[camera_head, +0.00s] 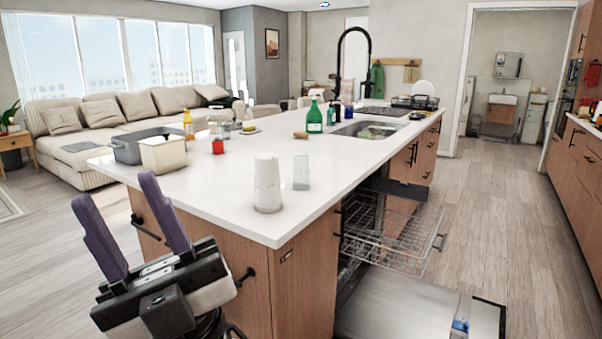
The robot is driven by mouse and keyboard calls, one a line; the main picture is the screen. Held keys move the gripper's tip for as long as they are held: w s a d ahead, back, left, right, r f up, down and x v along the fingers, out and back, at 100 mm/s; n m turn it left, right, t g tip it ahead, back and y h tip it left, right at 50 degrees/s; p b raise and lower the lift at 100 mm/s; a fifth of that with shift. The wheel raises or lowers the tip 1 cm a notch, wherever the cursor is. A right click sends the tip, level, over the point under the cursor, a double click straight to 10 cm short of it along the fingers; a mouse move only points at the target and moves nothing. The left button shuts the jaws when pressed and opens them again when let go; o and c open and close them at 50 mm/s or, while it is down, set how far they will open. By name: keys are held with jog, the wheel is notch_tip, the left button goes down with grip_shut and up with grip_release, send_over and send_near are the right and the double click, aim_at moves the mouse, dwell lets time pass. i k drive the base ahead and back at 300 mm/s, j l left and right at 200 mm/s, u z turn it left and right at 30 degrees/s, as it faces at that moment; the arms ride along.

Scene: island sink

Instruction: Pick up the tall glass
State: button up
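A tall clear glass (301,172) stands upright on the near end of the white island counter (215,195), just right of a white cylindrical object (267,184). My gripper (115,188) is at the lower left, off the counter's near left side. Its two purple fingers point up and are spread apart with nothing between them. The gripper is well to the left of the glass and not touching it.
A green bottle (314,115) is behind. The open dishwasher, with its rack (395,235) pulled out, blocks the floor at the island's right side.

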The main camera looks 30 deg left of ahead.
aim_at(300, 171)
jog(key=u, duration=0.45)
jog(key=i+l+u, duration=0.75)
jog(key=i+l, duration=0.3)
jog(key=l, duration=0.15)
jog(key=i+l+u, duration=0.1)
jog(key=i+l, duration=0.5)
jog(key=l, duration=0.3)
jog(key=i+l+u, duration=0.1)
jog(key=i+l, duration=0.2)
jog(key=l, duration=0.15)
jog(key=i+j, duration=0.35)
jog(key=i, duration=0.1)
